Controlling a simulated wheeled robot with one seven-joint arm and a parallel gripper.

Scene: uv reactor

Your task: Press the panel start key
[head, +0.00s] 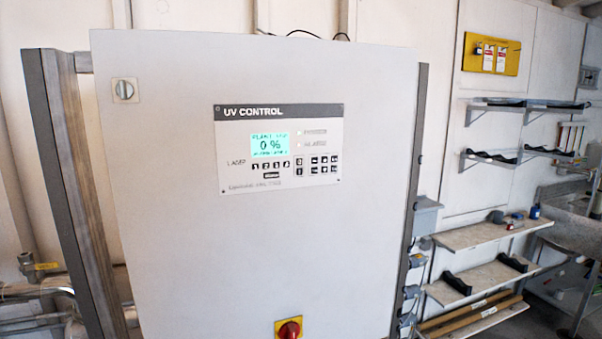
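The UV CONTROL panel (278,149) is a pale plate with a dark header, set on the front of a large light-grey cabinet (170,230). Its lit greenish display (269,145) reads 0 %, with smaller text I cannot read. Below and right of the display are several small dark keys (271,164) and (324,165); their labels are too small to read, so I cannot tell which is the start key. Two small indicators (299,138) sit at the upper right of the panel. My gripper is not in view.
A rotary switch (124,91) is at the cabinet's upper left. A red knob on a yellow plate (289,329) is at the bottom. Pipes (45,290) run at left; shelves (490,233) and a sink (575,225) stand at right. Nothing blocks the panel.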

